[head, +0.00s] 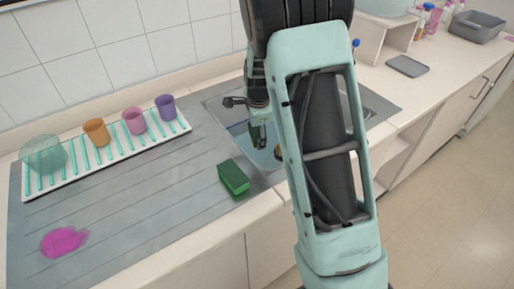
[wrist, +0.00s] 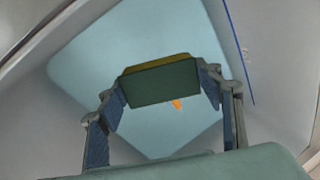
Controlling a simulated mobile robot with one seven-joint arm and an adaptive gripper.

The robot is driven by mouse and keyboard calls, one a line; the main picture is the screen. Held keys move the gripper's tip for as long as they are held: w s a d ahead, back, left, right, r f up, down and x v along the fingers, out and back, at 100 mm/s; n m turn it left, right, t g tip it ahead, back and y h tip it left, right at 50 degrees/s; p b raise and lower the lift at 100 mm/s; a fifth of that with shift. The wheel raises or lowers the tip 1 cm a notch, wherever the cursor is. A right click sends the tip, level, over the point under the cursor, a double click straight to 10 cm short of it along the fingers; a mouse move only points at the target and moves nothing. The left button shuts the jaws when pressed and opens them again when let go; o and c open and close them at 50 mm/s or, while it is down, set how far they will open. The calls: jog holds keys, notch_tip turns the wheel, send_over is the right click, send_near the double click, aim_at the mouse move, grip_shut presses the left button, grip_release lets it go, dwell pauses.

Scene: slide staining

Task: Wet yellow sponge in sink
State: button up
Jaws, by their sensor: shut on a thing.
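The yellow sponge (wrist: 157,67) has a dark green face towards the wrist camera, with a thin yellow edge showing behind it. My gripper (wrist: 162,92) is shut on it, one blue-padded finger at each end. The sink (wrist: 90,65) lies behind the sponge in the wrist view, with a pale blue bottom. In the head view my gripper (head: 260,136) is down over the sink (head: 238,129). My arm hides much of the sink, and the held sponge is hard to make out there.
A green block (head: 233,178) lies on the drainboard by the sink's near left corner. A rack (head: 112,160) with several coloured cups stands at the left. A magenta spill (head: 64,242) lies at front left. A small orange thing (wrist: 177,104) shows beyond the sponge.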

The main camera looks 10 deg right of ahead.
notch_tip(320, 180, up, 13)
jog(key=p, duration=0.9)
dwell(2.3)
notch_tip(320, 180, up, 4)
jog(key=p, duration=0.3)
jog(key=shift+f, duration=0.1)
dwell(0.6)
jog(key=s+f+n+g+y, duration=0.2)
jog(key=s+f+n+y, duration=0.1)
jog(key=s+n, duration=1)
jog(key=n, duration=0.4)
jog(key=shift+s+g+y, duration=0.2)
jog(key=shift+g+y, duration=0.2)
